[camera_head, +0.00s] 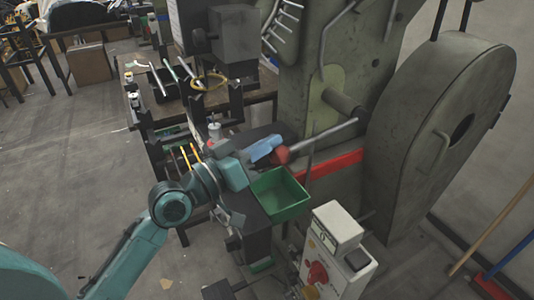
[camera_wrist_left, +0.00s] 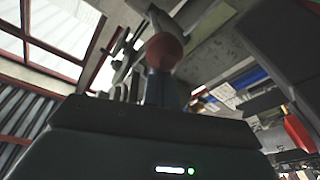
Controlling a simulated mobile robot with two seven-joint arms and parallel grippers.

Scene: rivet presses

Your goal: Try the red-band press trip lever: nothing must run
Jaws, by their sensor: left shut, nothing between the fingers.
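The press (camera_head: 345,85) is a large grey-green machine with a red band (camera_head: 335,164) across its side. Its trip lever (camera_head: 325,137) is a grey rod ending in a red ball knob (camera_head: 281,155). The knob also shows in the left wrist view (camera_wrist_left: 163,50), just beyond my fingertips. My left gripper (camera_head: 270,159) is shut and empty, close to the knob on its left side. Whether it touches the knob I cannot tell. In the left wrist view my shut fingers (camera_wrist_left: 161,88) point at the knob. My right gripper is not in view.
A green tray (camera_head: 281,207) sits just below the knob. A white control box (camera_head: 337,225) with a red button (camera_head: 317,272) stands in front. The big flywheel guard (camera_head: 435,130) stands at the right, with broom handles beyond. Open floor (camera_head: 75,165) lies at the left.

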